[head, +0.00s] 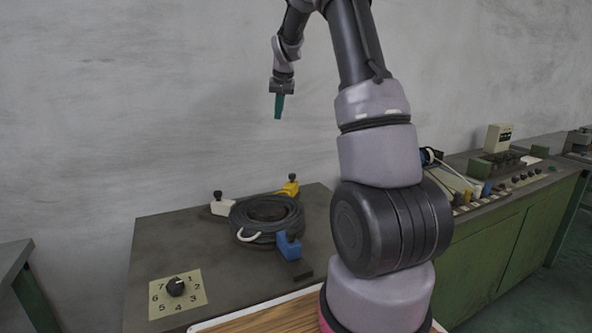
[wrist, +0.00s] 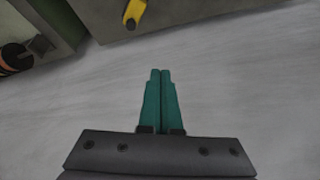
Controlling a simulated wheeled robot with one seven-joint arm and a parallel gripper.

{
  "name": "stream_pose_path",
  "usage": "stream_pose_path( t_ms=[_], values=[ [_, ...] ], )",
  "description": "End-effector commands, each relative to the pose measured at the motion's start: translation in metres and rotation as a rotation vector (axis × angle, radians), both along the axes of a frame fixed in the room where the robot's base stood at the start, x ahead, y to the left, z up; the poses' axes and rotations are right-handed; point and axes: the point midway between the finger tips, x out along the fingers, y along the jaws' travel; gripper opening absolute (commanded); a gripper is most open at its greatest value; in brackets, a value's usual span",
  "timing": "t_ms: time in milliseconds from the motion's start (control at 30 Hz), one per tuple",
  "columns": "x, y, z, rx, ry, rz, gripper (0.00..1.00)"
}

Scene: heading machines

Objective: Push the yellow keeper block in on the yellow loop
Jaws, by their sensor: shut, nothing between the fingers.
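The yellow keeper block (head: 290,188), with a dark knob on top, stands at the back right of a coil of black cable (head: 240,216) on the dark bench. In the head view I cannot make out the yellow loop or how the block sits against it. A yellow piece with a dark end (wrist: 134,14) shows at the top edge of the wrist view; it looks like the same block. My gripper (head: 278,117) has green fingers, shut and empty, pointing down well above the bench. The shut fingertips (wrist: 161,72) are clear of everything in the wrist view.
A white block (head: 222,207) and a blue block (head: 289,247) also stand around the coil. A numbered dial (head: 176,287) is at the bench's front left. A green console (head: 515,215) with knobs stands at right. My arm hides part of the bench's right side.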

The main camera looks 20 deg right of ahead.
Motion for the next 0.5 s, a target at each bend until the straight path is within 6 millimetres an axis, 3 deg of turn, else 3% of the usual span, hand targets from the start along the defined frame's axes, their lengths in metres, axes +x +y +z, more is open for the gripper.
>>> stream_pose_path(
  t_ms=[33, 100, 300, 500],
  values=[
    [0.02, -0.011, -0.026, -0.012, 0.019, 0.002, 0.0],
    [0.042, -0.024, -0.056, -0.031, 0.036, 0.005, 0.0],
    [0.085, -0.053, -0.13, -0.072, 0.075, 0.02, 0.0],
    [0.099, -0.064, -0.163, -0.088, 0.09, 0.029, 0.0]
  ],
)
